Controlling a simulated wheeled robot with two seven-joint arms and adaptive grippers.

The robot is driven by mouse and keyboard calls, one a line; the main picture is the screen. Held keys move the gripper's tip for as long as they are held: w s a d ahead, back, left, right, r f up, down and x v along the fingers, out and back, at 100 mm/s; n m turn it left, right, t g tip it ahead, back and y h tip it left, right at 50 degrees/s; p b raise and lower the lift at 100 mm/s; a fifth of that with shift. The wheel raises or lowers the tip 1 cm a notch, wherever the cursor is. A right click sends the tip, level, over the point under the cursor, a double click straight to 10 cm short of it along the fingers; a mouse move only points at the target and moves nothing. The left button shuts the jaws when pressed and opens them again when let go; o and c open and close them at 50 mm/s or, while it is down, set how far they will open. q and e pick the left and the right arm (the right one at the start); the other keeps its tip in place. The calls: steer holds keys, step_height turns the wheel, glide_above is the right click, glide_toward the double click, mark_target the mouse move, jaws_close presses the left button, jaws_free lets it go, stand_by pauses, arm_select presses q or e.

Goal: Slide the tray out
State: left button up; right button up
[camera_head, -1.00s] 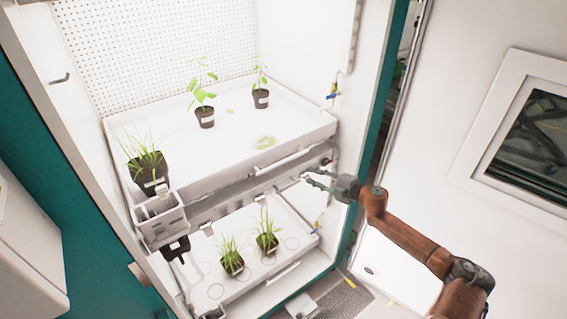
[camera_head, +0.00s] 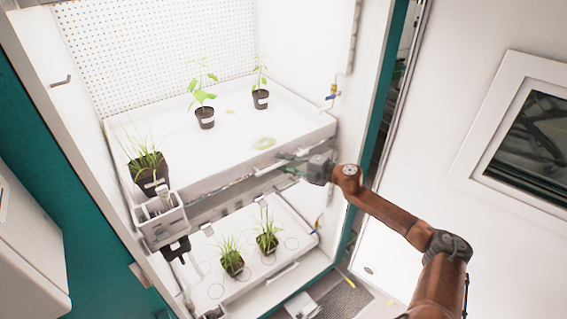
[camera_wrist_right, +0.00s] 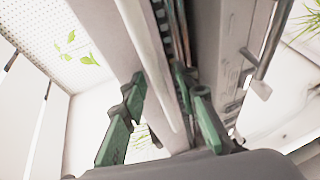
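The upper white tray (camera_head: 218,176) is in the chamber and holds several potted plants. A pale handle bar (camera_head: 262,168) runs along its front; my right gripper partly hides it in the head view. My right gripper (camera_head: 281,163) is at the right part of this bar. In the right wrist view its green fingers (camera_wrist_right: 160,88) are spread, with a long white bar (camera_wrist_right: 150,62) passing between them. I see no clear grip on the bar. The lower white tray (camera_head: 255,283) has its own front handle (camera_head: 283,272). My left gripper is not in view.
A grey box (camera_head: 160,222) hangs at the upper tray's front left corner. A small valve (camera_head: 333,93) is on the chamber's right wall. The teal door frame (camera_head: 372,150) is close to my right arm. Floor shows at the bottom.

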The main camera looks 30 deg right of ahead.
steer(key=shift+w, duration=0.1)
steer(key=shift+c, duration=0.3)
jaws_close()
stand_by(0.4)
